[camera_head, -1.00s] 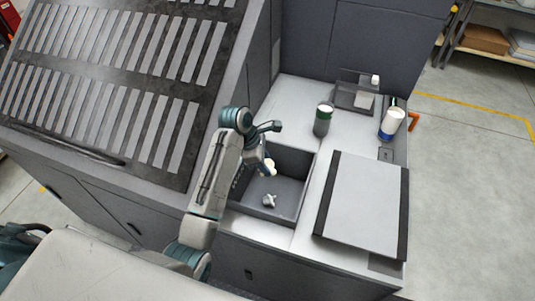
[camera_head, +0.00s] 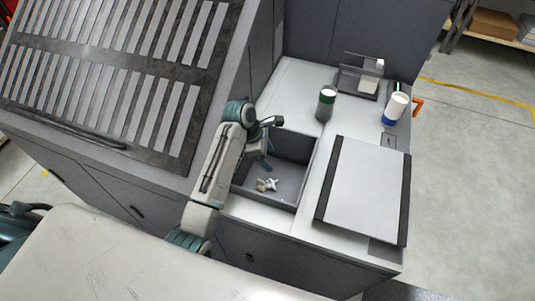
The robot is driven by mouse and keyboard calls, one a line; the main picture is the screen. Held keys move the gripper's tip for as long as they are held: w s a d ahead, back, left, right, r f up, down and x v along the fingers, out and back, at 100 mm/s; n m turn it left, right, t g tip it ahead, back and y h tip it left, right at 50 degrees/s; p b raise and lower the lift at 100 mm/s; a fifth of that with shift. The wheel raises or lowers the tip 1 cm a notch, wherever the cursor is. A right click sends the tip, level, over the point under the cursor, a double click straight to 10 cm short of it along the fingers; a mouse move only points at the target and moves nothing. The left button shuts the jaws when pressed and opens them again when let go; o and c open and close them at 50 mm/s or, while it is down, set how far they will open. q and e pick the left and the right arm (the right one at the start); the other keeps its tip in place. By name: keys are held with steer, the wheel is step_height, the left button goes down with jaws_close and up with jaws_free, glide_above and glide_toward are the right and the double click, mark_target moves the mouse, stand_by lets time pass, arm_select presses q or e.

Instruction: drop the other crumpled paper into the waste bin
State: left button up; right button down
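The waste bin (camera_head: 304,183) is a dark grey open box set into the light worktop. Two pale crumpled papers lie close together on its floor, a yellowish one (camera_head: 262,185) and a whiter one (camera_head: 271,183). My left gripper (camera_head: 271,144) is over the left back part of the bin, above the papers and apart from them. Its fingers are spread wide with nothing between them. My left arm hides the bin's left side. My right gripper is not in view.
A flat grey panel with dark edges (camera_head: 366,190) lies right of the bin. A large slatted sloping unit (camera_head: 110,70) rises at left.

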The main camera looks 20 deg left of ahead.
arm_select(q)
steer(key=v, duration=1.1)
steer(key=shift+b, duration=0.3)
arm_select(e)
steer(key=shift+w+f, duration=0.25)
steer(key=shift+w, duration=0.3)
arm_select(q)
steer(key=shift+f, duration=0.1)
